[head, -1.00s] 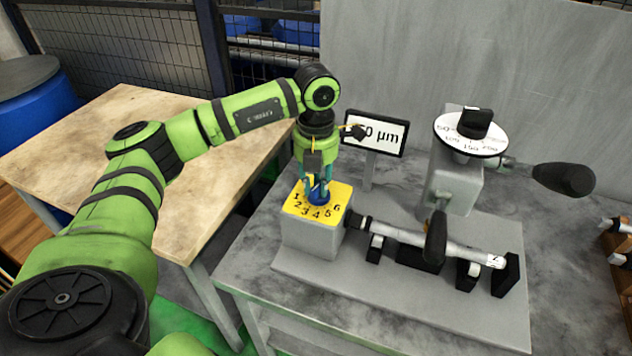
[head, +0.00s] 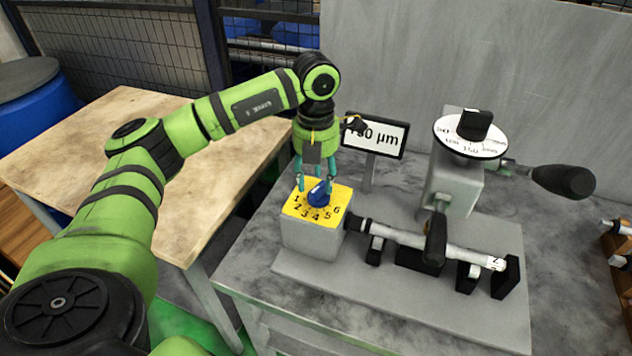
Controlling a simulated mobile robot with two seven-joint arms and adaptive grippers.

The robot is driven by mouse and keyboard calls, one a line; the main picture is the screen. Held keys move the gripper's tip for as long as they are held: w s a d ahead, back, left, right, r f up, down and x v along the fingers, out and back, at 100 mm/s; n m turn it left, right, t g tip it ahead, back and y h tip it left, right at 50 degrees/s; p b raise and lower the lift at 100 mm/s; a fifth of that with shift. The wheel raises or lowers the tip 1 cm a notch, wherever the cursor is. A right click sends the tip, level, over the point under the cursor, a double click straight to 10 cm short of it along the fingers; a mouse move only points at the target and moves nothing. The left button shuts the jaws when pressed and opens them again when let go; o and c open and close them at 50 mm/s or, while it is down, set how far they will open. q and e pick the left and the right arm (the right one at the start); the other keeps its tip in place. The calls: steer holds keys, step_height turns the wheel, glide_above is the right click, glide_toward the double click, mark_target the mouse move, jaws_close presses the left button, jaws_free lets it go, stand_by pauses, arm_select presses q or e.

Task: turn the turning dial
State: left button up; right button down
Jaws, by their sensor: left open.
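The turning dial is a blue knob (head: 319,195) on a yellow plate (head: 297,208) with the numbers 1 to 6 around it. The plate tops a grey block (head: 312,240) on the machine. My left gripper (head: 315,185) points down over the knob, with its teal fingers open and spread to either side of it. Whether the fingertips touch the knob, I cannot tell. My right gripper is not in view.
A display sign (head: 376,135) reading in µm stands just behind my gripper. A white round scale with a black knob (head: 474,124) and a black-handled lever (head: 563,180) are to the right. A cylindrical shaft (head: 400,236) lies right of the block. A wooden table (head: 90,150) is at left.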

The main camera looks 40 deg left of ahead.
mark_target(316, 186)
arm_select(q)
step_height(316, 186, up, 10)
stand_by(0.3)
